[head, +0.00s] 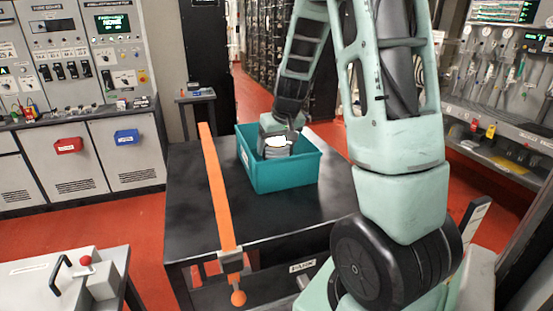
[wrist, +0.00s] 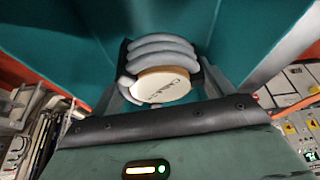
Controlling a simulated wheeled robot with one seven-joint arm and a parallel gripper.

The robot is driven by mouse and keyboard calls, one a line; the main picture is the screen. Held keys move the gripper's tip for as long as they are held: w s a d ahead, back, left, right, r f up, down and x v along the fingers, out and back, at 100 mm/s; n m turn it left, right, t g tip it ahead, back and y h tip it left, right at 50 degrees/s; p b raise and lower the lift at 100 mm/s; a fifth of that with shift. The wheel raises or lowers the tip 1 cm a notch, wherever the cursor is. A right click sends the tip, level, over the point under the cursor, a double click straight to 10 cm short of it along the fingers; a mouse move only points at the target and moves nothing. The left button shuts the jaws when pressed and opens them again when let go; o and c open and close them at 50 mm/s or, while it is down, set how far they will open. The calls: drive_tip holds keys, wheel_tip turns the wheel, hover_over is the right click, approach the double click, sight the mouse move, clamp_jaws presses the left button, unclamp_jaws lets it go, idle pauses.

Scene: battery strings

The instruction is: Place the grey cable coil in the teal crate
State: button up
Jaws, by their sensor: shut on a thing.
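The teal crate (head: 285,178) stands on the black-topped table, open at the top. In the wrist view my gripper (wrist: 160,100) is shut on the grey cable coil (wrist: 165,55), which has a tan core with a pale label with writing. Teal crate walls (wrist: 85,40) surround the coil there. The coil (head: 277,143) shows only in small part in the head view. The crate's floor and the gap below the coil are hidden.
The black table (head: 205,190) has an orange bar (head: 217,190) along its left side, ending in an orange knob. Red and blue bins (head: 68,146) hang on grey cabinets at the left. The tabletop around the crate looks clear.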

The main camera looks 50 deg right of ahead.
drive_tip(key=shift+f, duration=2.3)
drive_tip(key=shift+f, duration=0.1)
drive_tip(key=o, duration=1.2)
drive_tip(key=shift+r, duration=0.45)
drive_tip(key=v, duration=1.1)
drive_tip(key=shift+s, duration=0.25)
